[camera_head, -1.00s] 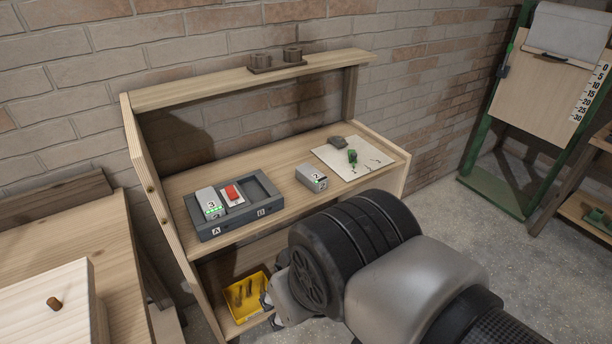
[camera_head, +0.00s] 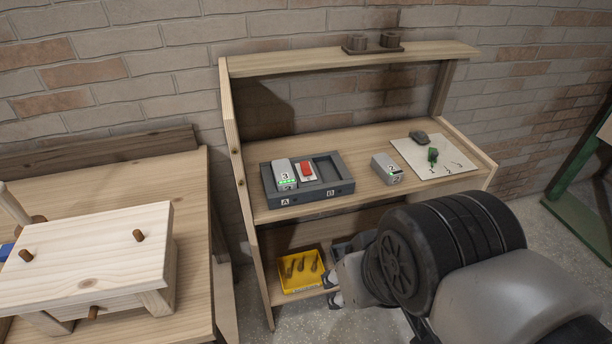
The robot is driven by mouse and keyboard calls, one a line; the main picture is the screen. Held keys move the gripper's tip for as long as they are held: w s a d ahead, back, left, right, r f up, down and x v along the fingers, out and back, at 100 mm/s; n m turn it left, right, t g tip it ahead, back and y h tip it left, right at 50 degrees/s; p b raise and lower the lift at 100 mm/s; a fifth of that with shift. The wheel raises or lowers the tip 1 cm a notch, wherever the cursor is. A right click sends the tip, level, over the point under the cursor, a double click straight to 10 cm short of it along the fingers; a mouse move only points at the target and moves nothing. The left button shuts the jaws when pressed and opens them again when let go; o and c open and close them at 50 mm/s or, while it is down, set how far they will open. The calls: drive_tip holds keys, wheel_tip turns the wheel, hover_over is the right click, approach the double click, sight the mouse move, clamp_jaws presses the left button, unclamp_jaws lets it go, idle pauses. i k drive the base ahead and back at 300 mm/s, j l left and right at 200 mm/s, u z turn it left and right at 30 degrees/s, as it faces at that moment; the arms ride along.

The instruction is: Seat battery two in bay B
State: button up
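Battery two (camera_head: 386,169), a grey block marked 2 with a green strip, lies on the workbench shelf, just right of the dark charger tray (camera_head: 312,197). The tray has labels A and B on its front. Battery 3 (camera_head: 285,174) sits in the left bay, above label A. A red block on a white plate (camera_head: 306,170) is in the middle. Bay B (camera_head: 328,169), on the right, looks empty. My gripper (camera_head: 334,289) is low in front of the bench, below battery two and near the yellow bin. Its two small fingertips show apart, with nothing between them.
A white board (camera_head: 435,168) with a green item and a dark block lies at the bench's right. A yellow bin (camera_head: 301,272) stands on the lower shelf. A side table (camera_head: 190,240) with a wooden stool-like piece (camera_head: 90,255) is at left. An upper shelf (camera_head: 350,55) overhangs the bench.

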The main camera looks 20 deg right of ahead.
sight(335, 180)
drive_tip(key=i+l+z, duration=0.25)
drive_tip(key=i+l, duration=0.35)
drive_tip(key=l, duration=0.15)
drive_tip(key=i+l+z, duration=0.3)
drive_tip(key=i+l, duration=0.35)
